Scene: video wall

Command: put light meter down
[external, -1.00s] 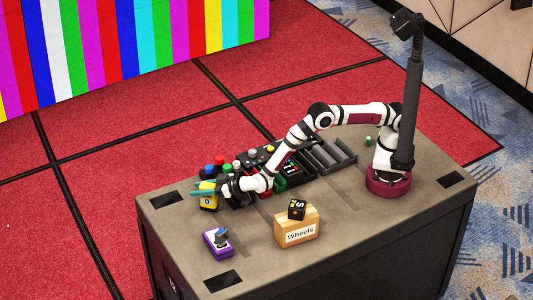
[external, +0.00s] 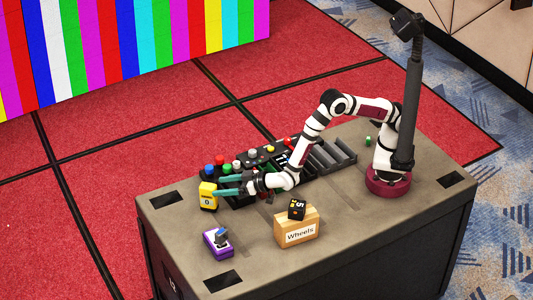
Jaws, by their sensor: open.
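The light meter appears to be the yellow device (external: 208,198) with a dark-marked white face, standing upright on the table near its far left corner. My gripper (external: 218,192) is just to the right of it, with its teal fingers apart and pointing left at it. The fingers hold nothing. A small gap seems to lie between the fingertips and the yellow device, though contact is hard to judge at this size.
A cardboard box marked "Wheels" (external: 297,232) has a black cube (external: 297,208) on top. A purple device (external: 217,241) sits at the front left. Bare table (external: 170,225) lies left of it.

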